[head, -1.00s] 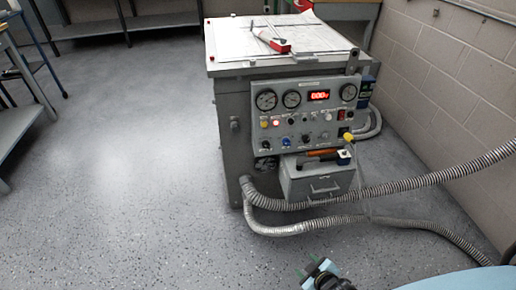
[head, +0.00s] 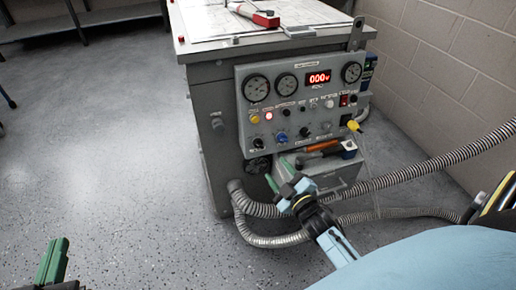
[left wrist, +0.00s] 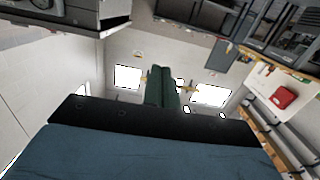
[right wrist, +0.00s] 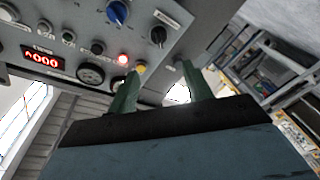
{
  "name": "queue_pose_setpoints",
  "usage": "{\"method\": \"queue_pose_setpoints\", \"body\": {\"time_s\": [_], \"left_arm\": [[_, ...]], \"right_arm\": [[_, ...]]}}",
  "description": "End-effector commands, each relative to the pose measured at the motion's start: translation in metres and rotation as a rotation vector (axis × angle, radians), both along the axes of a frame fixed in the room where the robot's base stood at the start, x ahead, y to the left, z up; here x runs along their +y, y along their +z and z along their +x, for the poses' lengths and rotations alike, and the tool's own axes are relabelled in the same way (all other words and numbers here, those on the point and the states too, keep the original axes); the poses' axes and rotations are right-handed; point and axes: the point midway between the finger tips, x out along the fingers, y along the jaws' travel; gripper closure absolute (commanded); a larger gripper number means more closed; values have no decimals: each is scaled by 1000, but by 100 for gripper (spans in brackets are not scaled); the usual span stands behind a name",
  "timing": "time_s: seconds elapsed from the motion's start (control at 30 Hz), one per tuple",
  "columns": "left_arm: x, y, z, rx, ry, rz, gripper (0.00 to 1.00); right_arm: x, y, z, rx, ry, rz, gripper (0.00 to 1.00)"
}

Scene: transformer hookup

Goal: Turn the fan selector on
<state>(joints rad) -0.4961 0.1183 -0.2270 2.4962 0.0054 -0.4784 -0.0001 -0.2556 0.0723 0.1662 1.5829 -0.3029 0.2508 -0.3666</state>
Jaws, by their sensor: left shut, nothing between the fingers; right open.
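The grey control panel (head: 300,108) fronts a grey cabinet. Its lower row has a black knob (head: 258,143), a blue knob (head: 282,137) and more black knobs (head: 304,132). Labels are too small to read, so I cannot tell which is the fan selector. My right gripper (head: 279,175) is open and empty, below the panel's lower left part. In the right wrist view, its spread fingers (right wrist: 160,90) point at the panel, near a yellow button (right wrist: 141,67) and black knob (right wrist: 158,36). My left gripper (head: 52,262) is shut and empty, low at left; its closed fingers show in the left wrist view (left wrist: 162,88).
Ribbed hoses (head: 425,170) run right from the cabinet. A drawer box (head: 335,178) with an orange-handled tool (head: 318,147) sits below the panel. A block wall (head: 440,80) stands at right. The floor (head: 110,150) at left is clear.

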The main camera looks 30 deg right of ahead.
Motion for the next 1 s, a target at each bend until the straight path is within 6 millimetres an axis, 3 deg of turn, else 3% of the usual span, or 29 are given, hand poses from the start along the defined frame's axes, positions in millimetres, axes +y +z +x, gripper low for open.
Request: {"method": "queue_pose_setpoints", "body": {"time_s": [0.27, 0.57, 0.8, 1.0], "left_arm": [[-8, 42, -2, -264, -18, -81, 100], [-10, 83, -18, -544, -32, -171, 100], [-6, 95, -31, -727, -31, -220, 100], [-4, 101, -39, -807, -31, -242, 100]], "right_arm": [[-3, -1, 33, -2, 1, -1, 50], [-5, -2, 68, -1, -1, 0, 50], [-7, -2, 101, 0, 0, 1, 50], [-8, -2, 115, 2, -1, 0, 50]]}}
